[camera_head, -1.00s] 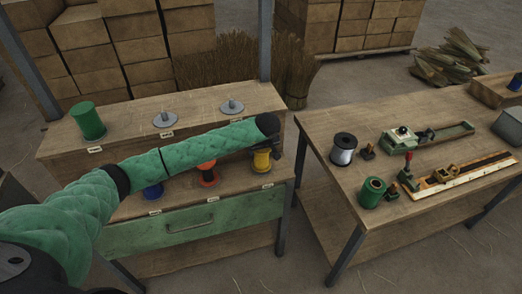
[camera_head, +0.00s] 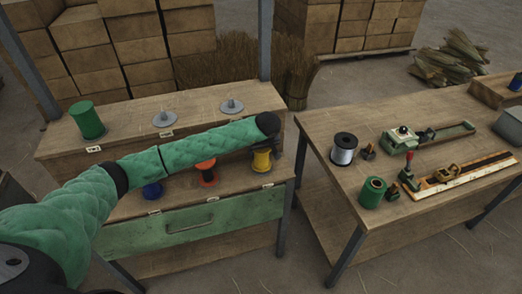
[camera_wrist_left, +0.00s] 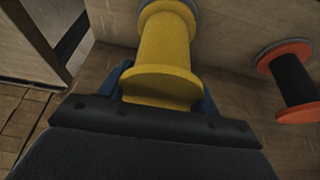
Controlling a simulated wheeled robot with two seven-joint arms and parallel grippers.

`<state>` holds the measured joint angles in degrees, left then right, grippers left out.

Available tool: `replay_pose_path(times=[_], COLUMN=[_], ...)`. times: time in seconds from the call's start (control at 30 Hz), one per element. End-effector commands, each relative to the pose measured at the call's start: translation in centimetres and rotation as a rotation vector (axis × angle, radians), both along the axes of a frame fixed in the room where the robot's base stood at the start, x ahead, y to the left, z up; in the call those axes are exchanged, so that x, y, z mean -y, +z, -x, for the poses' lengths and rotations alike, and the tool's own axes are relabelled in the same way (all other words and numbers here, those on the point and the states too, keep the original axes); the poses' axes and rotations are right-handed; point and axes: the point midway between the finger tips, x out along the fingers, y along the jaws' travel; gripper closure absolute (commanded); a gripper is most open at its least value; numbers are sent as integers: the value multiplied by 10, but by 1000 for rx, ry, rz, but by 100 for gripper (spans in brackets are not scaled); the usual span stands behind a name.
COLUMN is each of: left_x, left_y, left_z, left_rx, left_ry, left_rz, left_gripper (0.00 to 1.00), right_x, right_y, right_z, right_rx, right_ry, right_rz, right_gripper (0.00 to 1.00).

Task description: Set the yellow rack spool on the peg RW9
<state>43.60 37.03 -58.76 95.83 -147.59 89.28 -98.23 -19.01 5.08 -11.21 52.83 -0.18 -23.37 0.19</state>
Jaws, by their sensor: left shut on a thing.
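The yellow rack spool (camera_head: 262,160) is at the right end of the lower tier of the rack. In the left wrist view the yellow spool (camera_wrist_left: 166,48) stands over a grey disc, between blue finger pads. My left gripper (camera_head: 275,148) is shut on it, mostly hidden behind the arm's end. Whether the spool is lifted off its base cannot be told. Two empty pegs show on the upper tier, a middle one (camera_head: 164,119) and a right one (camera_head: 232,106). Their labels are too small to read. My right gripper is out of view.
A green spool (camera_head: 87,120) stands on the upper tier's left end. An orange spool (camera_head: 207,172) and a blue spool (camera_head: 153,190) stand on the lower tier. A workbench (camera_head: 330,205) with spools and tools is to the right, across a gap.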

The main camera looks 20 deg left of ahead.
Motion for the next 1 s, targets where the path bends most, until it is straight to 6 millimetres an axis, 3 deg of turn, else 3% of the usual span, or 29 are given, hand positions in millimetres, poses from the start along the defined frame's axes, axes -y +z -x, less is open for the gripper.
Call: replay_pose_path(times=[1.0], left_x=[0], left_y=[-10], left_z=[0], left_rx=[-1], left_ry=[0], left_rz=[1], left_gripper=[62], right_x=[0], right_y=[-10], right_z=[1], right_rx=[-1], right_ry=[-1], right_rz=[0], right_gripper=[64])
